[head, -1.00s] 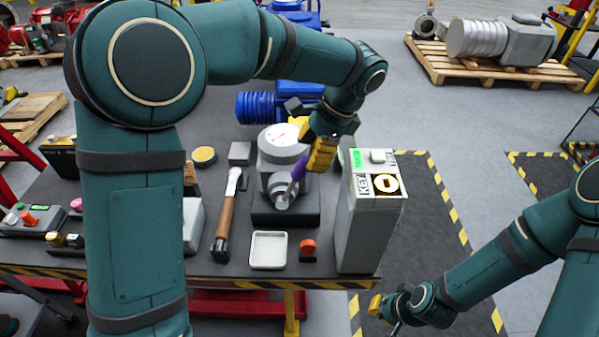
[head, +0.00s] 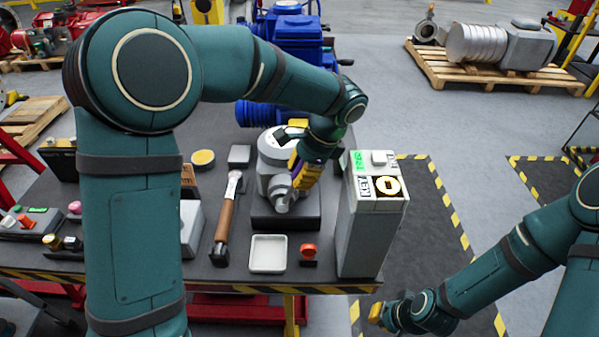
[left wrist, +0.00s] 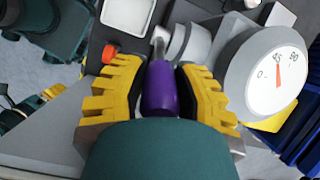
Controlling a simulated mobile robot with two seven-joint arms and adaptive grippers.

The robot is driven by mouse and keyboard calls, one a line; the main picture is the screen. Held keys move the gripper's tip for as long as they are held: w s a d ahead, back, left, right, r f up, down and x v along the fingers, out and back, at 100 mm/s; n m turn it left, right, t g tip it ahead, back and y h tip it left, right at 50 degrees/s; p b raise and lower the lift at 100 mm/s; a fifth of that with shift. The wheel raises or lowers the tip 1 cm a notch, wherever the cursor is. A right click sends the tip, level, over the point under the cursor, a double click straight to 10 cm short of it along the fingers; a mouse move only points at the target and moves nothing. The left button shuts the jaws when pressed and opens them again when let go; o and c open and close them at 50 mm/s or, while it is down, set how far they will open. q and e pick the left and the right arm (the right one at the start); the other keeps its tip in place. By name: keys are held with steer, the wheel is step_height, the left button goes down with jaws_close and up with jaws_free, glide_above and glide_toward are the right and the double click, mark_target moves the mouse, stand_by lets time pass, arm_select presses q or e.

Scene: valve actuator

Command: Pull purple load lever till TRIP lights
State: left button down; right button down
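The purple load lever (left wrist: 160,90) lies between the yellow fingers of my left gripper (left wrist: 162,88) in the left wrist view, and they close on its sides. In the head view, my left gripper (head: 306,172) is over the grey valve actuator (head: 272,182) and hides most of the lever. The actuator's white gauge (left wrist: 275,80) has a red needle near its middle mark.
A hammer (head: 226,215), a white tray (head: 267,253) and a red-orange knob (head: 308,250) stand on the dark table in front of and left of the actuator. A blue machine (head: 295,30) is behind. Floor right of the grey box is clear.

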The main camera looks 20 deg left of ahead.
arm_select(q)
steer(key=shift+s+a, duration=0.1)
steer(key=shift+a, duration=0.05)
stand_by(0.3)
steer(key=shift+s+a+r+t+h, duration=0.1)
steer(key=shift+a+r+t+h, duration=0.05)
steer(key=shift+a+h, duration=0.3)
steer(key=shift+s+a+r+t+h, duration=0.1)
steer(key=shift+a+r+t+h, duration=0.05)
steer(key=shift+a+h, duration=0.25)
steer(key=shift+s+a+f+t+h+p, duration=0.15)
steer(key=shift+s+a+t+h, duration=0.15)
steer(key=shift+a+h, duration=0.65)
steer(key=shift+s+a+f+t+h+p, duration=0.1)
steer(key=shift+s+a+t+h, duration=0.2)
steer(key=shift+a+h, duration=0.65)
steer(key=shift+s+a+f+t+h+p, duration=0.1)
steer(key=shift+s+a+t+h+p, duration=0.15)
steer(key=shift+a+h, duration=0.7)
steer(key=c, duration=0.7)
jaws_free()
steer(key=shift+r, duration=0.1)
